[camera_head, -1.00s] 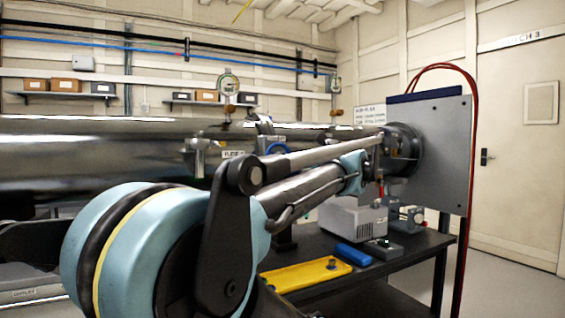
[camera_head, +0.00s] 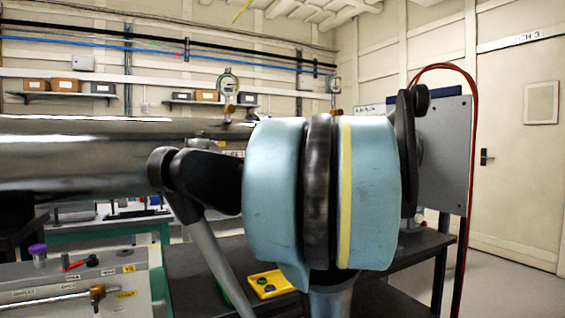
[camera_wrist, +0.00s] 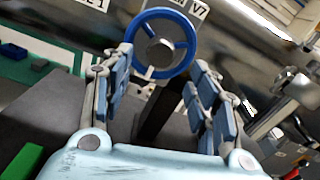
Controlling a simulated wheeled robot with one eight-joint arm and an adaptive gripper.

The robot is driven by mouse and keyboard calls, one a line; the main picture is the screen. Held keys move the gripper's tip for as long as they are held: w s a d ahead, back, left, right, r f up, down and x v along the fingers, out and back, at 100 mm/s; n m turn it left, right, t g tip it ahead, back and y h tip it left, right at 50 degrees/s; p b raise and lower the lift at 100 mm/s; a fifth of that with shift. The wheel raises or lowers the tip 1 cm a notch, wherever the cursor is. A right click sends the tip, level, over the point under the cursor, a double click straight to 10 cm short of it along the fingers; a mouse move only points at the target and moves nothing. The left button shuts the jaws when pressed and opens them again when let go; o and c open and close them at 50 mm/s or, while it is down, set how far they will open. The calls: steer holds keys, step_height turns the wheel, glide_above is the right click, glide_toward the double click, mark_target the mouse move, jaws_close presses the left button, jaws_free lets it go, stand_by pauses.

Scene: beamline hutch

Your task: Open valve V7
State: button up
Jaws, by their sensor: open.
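In the wrist view, valve V7 is a blue ring handwheel with a silver hub (camera_wrist: 158,48), at the upper middle. A white label (camera_wrist: 193,14) reading V7 sits just behind its upper right. My gripper (camera_wrist: 161,70) is open, with one blue-padded finger on each side of the picture. The wheel appears ahead of and between the fingertips; I see no contact, and the remaining gap is hard to judge. Nothing is between the fingers. In the head view, my arm hides the handwheel and the gripper.
A long shiny pipe (camera_head: 75,155) runs across the left of the head view. A dark table (camera_head: 410,250) with a yellow tray (camera_head: 270,284) stands below my arm. A grey panel (camera_head: 446,150) with red hoses is at right. A bench with tools (camera_head: 60,295) is at lower left.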

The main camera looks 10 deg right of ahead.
steer(key=x, duration=0.6)
steer(key=shift+w, duration=0.3)
steer(key=shift+a, duration=0.1)
steer(key=c, duration=1.1)
